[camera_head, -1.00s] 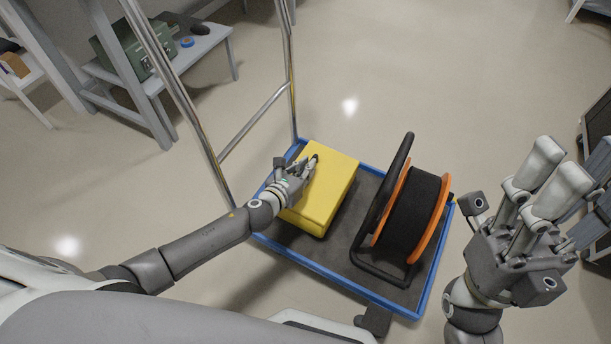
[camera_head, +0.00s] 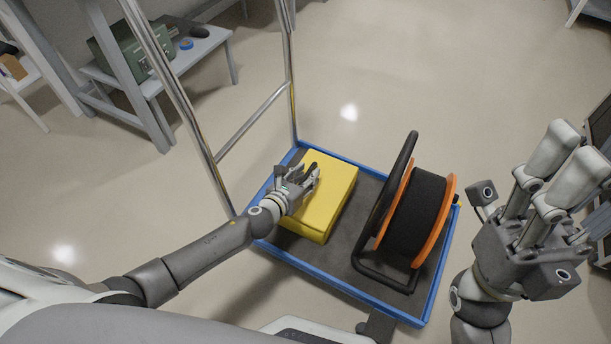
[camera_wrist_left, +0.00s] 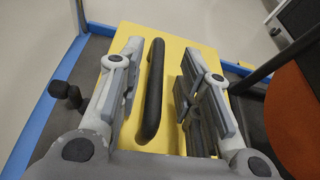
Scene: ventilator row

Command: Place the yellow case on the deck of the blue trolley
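The yellow case (camera_head: 333,200) lies on the dark deck (camera_head: 347,245) of the blue-edged trolley (camera_head: 340,290), left of the cable reel. In the left wrist view the case (camera_wrist_left: 203,45) has a black handle (camera_wrist_left: 152,88) on its top face. My left gripper (camera_head: 301,175) is over the case. In the wrist view its fingers (camera_wrist_left: 160,80) stand apart on both sides of the handle, with gaps between. My right gripper (camera_head: 520,188) is raised at the right, open and empty, away from the case.
A black and orange cable reel (camera_head: 414,215) in a black frame takes the right of the deck. The trolley's metal push handle (camera_head: 250,120) rises at the left. A grey bench (camera_head: 190,55) with a green box (camera_head: 125,45) stands behind. Floor beyond the trolley is clear.

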